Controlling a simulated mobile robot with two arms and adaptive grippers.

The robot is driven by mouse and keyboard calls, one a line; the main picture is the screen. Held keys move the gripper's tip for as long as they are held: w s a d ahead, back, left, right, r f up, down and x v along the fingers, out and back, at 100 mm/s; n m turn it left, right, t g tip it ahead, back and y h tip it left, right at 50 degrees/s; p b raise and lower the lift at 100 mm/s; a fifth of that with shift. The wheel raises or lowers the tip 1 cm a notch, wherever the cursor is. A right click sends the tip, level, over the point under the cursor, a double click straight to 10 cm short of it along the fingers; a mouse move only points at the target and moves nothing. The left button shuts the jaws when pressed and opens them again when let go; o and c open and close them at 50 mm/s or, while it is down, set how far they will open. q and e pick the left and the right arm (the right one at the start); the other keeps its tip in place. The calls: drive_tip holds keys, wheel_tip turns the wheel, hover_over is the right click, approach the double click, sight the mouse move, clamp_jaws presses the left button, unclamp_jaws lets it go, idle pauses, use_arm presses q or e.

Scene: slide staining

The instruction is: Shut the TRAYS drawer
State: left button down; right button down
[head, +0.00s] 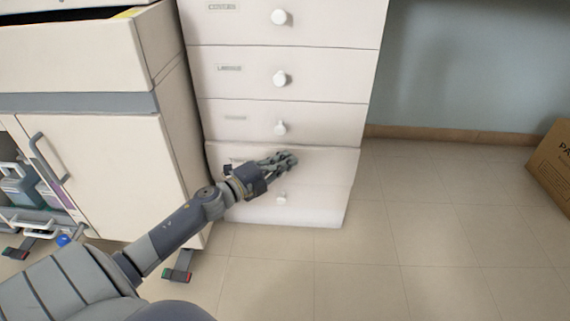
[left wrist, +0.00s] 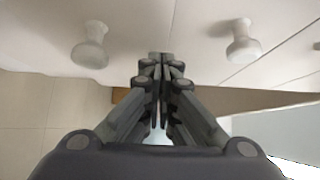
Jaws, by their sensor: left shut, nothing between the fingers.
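The TRAYS drawer (head: 333,164) is the second from the bottom in a cream drawer stack in the head view. Only the start of its label shows beside my arm. Its front seems to stand slightly proud of the drawers around it; the gap is too small to be sure. My left gripper (head: 290,158) is shut and empty, at the drawer front, covering its knob area. I cannot tell whether it touches. In the left wrist view the closed fingertips (left wrist: 160,58) point at a pale front between two white knobs. My right gripper is not in view.
Drawers with white knobs (head: 281,78) sit above, and one lies below (head: 315,214). At left stands a cream cabinet (head: 110,165) with an open top drawer (head: 70,50). A cardboard box (head: 553,165) is at the far right. The tiled floor (head: 430,230) between is clear.

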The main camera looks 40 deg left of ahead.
sight(290, 149)
use_arm(q)
drive_tip(key=shift+w+a, duration=0.25)
drive_tip(key=shift+w, duration=0.1)
drive_tip(key=shift+w+a+r, duration=0.1)
drive_tip(key=shift+w+a, duration=0.25)
drive_tip(key=shift+w, duration=0.2)
drive_tip(key=shift+w+a, duration=0.2)
drive_tip(key=shift+w, duration=0.15)
drive_tip(key=shift+w+a, duration=0.1)
drive_tip(key=shift+a, duration=0.1)
drive_tip(key=shift+r, duration=0.1)
